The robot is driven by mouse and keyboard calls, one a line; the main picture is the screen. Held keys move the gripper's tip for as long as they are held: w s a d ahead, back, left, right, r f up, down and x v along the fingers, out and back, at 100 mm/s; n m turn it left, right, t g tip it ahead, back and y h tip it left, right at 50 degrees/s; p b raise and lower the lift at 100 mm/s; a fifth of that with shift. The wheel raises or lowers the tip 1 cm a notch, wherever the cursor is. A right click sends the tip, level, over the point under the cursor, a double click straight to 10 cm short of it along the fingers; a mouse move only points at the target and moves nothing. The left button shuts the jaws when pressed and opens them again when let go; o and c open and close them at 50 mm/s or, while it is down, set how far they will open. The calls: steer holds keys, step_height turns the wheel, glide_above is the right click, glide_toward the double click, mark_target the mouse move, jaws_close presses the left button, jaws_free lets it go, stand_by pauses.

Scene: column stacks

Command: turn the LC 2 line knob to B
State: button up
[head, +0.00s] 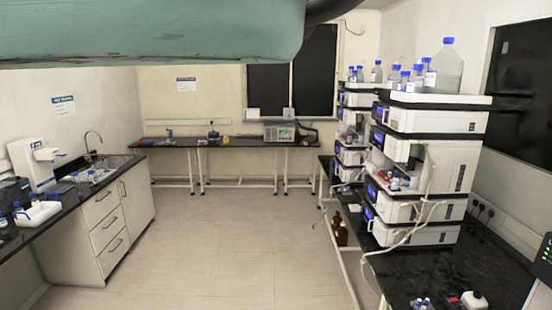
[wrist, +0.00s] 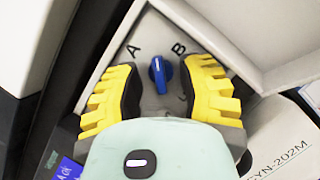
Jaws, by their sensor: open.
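In the wrist view, a blue knob (wrist: 158,76) sits on a grey panel. The letter A (wrist: 133,50) is printed to its upper left and the letter B (wrist: 179,48) to its upper right. The knob's narrow handle stands roughly upright in the picture, with its upper end between the two letters. My gripper (wrist: 160,70) has yellow and black fingers, open, one on each side of the knob with a gap on both sides. In the head view two column stacks, a near one (head: 432,122) and a far one (head: 350,150), stand at right; the knob cannot be made out there.
In the wrist view, a pale raised wall (wrist: 225,35) borders the panel at upper right, and a label reading "SYN-202M" (wrist: 290,155) is at lower right. In the head view, bottles (head: 447,68) top the near stack, loose tubing (head: 405,235) hangs before it, and the floor (head: 220,240) is clear.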

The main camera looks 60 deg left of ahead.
steer(key=shift+o, duration=0.3)
jaws_close()
steer(key=shift+m, duration=0.4)
steer(key=m+g+b, duration=0.1)
steer(key=m, duration=0.1)
steer(key=m+g+b, duration=0.1)
steer(key=m+b, duration=0.1)
steer(key=shift+w+a+f+m, duration=0.1)
steer(key=shift+a+m, duration=0.1)
steer(key=shift+m, duration=0.2)
steer(key=m+g+y+b, duration=0.1)
steer(key=m+b, duration=0.3)
steer(key=shift+g, duration=0.3)
steer(key=shift+r, duration=0.2)
steer(key=shift+c, duration=0.3)
jaws_free()
steer(key=shift+d, duration=0.1)
